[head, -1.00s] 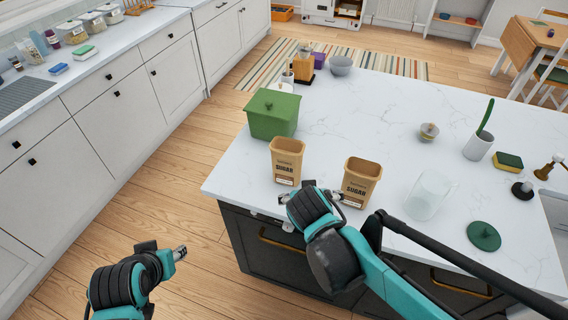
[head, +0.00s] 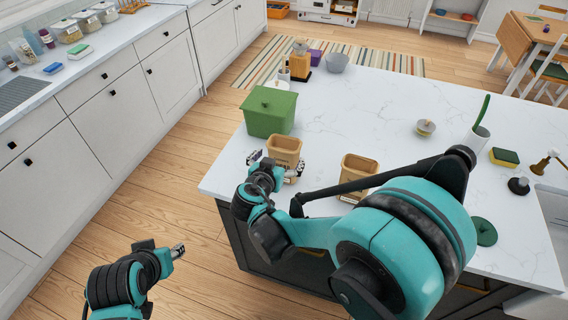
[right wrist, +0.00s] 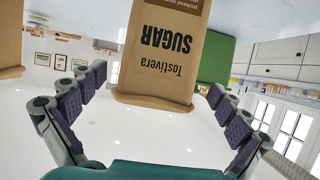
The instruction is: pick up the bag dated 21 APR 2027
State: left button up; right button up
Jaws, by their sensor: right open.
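Two brown sugar bags stand on the island counter. The left bag (head: 284,148) is partly hidden by my right gripper (head: 274,167), which is open in front of it. In the right wrist view this bag (right wrist: 165,50) appears upside down, reading "Tostivera SUGAR", between and beyond the spread fingers (right wrist: 157,85). The right bag (head: 357,172) is partly covered by my right arm; its edge shows at the left of the right wrist view (right wrist: 10,40). No date is readable on either bag. My left gripper (head: 178,251) hangs over the floor, away from the counter.
A green lidded box (head: 269,111) stands just behind the left bag. A white cup with a green brush (head: 476,138), a sponge (head: 504,157) and a green disc (head: 483,232) lie to the right. The middle of the white counter (head: 390,105) is clear.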

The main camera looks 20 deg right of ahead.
jog(key=b+x, duration=0.1)
jog(key=x, duration=0.3)
jog(key=shift+r, duration=0.1)
jog(key=shift+s+r, duration=0.1)
jog(key=c, duration=1.4)
jog(key=shift+r, duration=0.1)
